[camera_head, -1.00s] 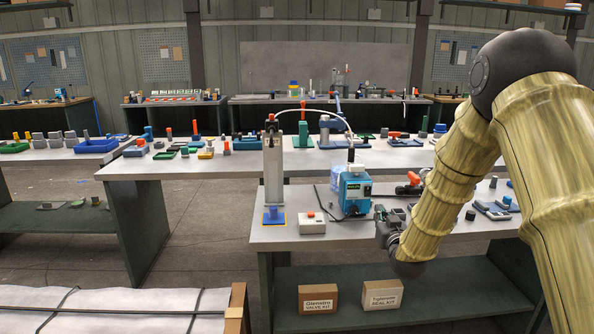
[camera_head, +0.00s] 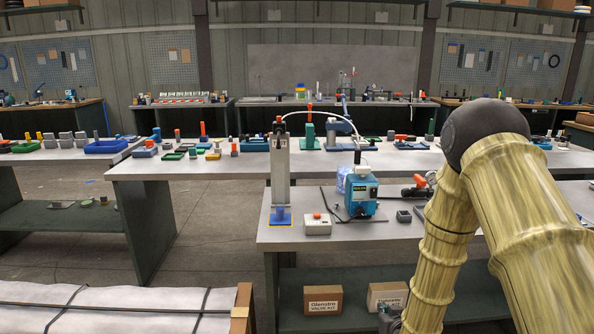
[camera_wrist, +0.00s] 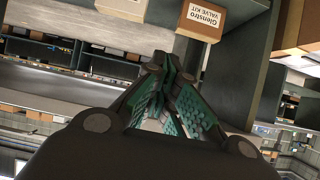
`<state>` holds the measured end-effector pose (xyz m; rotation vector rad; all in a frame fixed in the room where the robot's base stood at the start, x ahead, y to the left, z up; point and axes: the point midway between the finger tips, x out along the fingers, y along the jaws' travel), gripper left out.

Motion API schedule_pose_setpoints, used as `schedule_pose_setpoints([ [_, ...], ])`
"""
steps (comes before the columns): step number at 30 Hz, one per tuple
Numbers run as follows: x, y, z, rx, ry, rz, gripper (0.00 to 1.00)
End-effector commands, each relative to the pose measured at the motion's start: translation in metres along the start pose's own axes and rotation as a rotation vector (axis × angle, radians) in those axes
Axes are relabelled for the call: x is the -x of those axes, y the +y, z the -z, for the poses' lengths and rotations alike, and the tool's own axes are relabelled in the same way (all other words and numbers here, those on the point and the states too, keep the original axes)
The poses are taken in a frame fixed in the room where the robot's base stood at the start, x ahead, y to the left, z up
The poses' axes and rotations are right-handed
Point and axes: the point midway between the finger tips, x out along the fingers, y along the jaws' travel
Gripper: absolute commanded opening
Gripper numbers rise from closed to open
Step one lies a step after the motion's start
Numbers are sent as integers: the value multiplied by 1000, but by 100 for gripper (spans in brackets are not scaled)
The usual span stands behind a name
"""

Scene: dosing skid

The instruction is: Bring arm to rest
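My arm, wrapped in a yellowish wood-patterned cover, fills the right side of the head view and bends down in front of the near bench. My gripper (camera_head: 392,318) is only partly visible at the bottom edge of the head view, low in front of the bench's lower shelf. In the wrist view my gripper (camera_wrist: 168,72) shows green ribbed fingers with their tips together and nothing held between them. A box labelled Glenstro valve kit (camera_wrist: 208,18) lies beyond the fingertips.
The near bench (camera_head: 330,235) carries a blue pump unit (camera_head: 361,192), a white box with an orange button (camera_head: 317,224) and a grey column (camera_head: 281,172). Two cartons, the left one a valve kit (camera_head: 308,302), stand on its lower shelf. A wrapped pallet load (camera_head: 110,310) is at lower left.

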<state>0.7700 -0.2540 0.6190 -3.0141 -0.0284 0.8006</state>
Motion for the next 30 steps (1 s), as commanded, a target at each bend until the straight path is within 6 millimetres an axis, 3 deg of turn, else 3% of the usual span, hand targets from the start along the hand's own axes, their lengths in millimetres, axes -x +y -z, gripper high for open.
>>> schedule_pose_setpoints([
  [1, 7, -2, -31, -2, -57, -1, 0],
  [3, 18, -3, -70, -6, -135, -4, 0],
  [8, 54, -8, -156, -15, -316, -12, 0],
  [12, 94, -12, -226, -21, -476, -18, 0],
  [18, 165, -18, -314, -28, -704, -28, 0],
  [24, 229, -22, -370, -33, -881, -36, 0],
  [30, 282, -27, -406, -35, -1015, -42, 0],
])
